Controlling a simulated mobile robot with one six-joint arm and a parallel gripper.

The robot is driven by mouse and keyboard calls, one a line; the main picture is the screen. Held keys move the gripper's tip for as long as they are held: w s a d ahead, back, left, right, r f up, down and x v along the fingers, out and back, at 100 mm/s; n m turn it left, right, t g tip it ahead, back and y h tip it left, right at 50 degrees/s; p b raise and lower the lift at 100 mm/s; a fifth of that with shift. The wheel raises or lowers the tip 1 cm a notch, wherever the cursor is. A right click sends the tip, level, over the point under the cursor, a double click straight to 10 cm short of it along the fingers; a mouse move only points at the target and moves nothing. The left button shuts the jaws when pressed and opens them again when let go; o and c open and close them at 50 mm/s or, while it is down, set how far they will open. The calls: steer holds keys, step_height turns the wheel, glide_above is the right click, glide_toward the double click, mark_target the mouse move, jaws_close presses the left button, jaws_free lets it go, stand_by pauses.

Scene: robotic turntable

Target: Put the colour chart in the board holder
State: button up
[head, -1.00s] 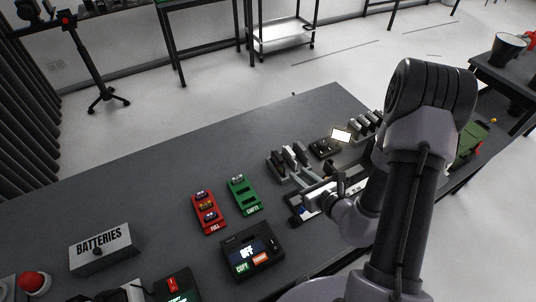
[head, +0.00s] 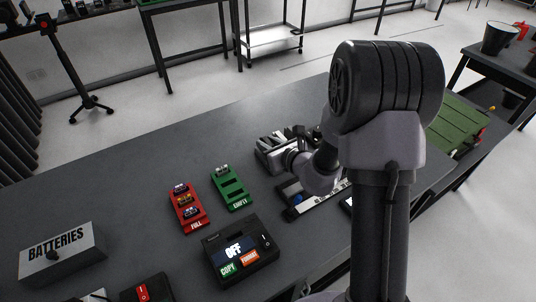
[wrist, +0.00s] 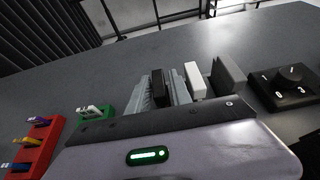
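I cannot make out the colour chart in any view.
A black dial box (wrist: 285,85) stands right of the holder. A flat tray (head: 322,207) is partly behind my arm. The table's back left is clear.

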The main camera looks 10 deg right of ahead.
steer(key=x, duration=0.3)
steer(key=shift+f, duration=0.1)
steer(key=shift+s, duration=0.1)
jaws_close()
